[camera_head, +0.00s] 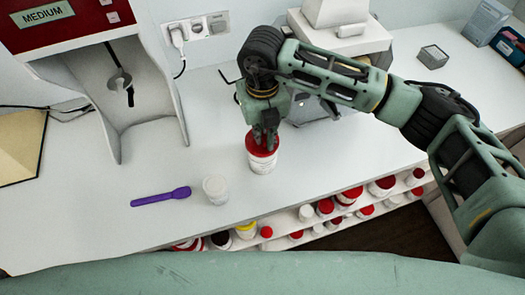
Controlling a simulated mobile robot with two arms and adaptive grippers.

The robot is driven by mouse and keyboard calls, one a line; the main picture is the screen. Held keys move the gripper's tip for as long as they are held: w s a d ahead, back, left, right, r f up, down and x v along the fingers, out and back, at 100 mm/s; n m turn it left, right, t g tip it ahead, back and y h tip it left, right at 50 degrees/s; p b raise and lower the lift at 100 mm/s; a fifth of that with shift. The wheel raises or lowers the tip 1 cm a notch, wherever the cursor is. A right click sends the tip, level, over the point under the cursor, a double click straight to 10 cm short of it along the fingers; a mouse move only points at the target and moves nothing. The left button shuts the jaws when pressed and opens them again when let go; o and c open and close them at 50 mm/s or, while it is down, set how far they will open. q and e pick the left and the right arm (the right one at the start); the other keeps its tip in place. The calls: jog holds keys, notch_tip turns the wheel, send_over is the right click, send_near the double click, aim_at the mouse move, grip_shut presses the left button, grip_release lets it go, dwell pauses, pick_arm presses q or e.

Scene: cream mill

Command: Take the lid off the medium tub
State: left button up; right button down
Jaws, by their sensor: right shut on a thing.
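A white tub (262,164) with printing on its side stands upright on the white counter. Its red lid (259,145) is on top, partly hidden by my right gripper. My right gripper (265,141) comes down from above and is shut on the red lid. I cannot tell whether the lid is seated on the tub or slightly raised. My left gripper is not in view.
A small white cup (216,189) and a purple spatula (161,197) lie left of the tub. A red and white machine (123,86) marked MEDIUM stands at the left. A shelf (291,223) below the counter's front edge holds several lidded tubs. A small grey box (432,57) is at the back right.

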jog(key=shift+r, duration=0.2)
jog(key=shift+r+p, duration=0.3)
jog(key=shift+r, duration=1.1)
